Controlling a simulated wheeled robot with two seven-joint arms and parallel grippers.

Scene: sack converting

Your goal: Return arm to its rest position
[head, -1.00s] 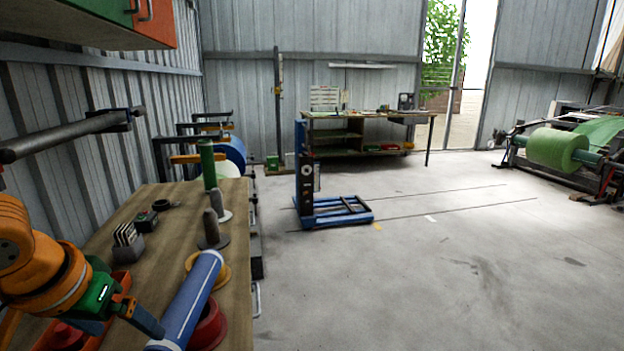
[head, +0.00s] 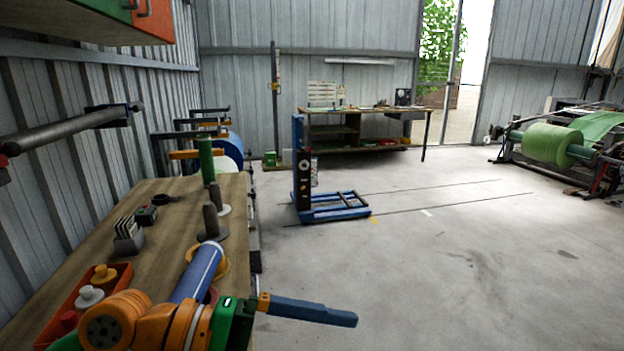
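My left arm comes in low from the bottom left, orange with a green gripper body. My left gripper (head: 335,317) points right, its blue finger extending past the bench's right edge over the floor. Only one finger shows clearly, so I cannot tell whether it is open or shut; nothing is visible at its tip. My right gripper is not in view.
The wooden bench (head: 150,222) holds a blue roll (head: 198,272) partly behind my arm, a red tray (head: 68,308) with spools, and grey cones (head: 212,222). A blue lift stand (head: 338,208) stands on the otherwise open floor.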

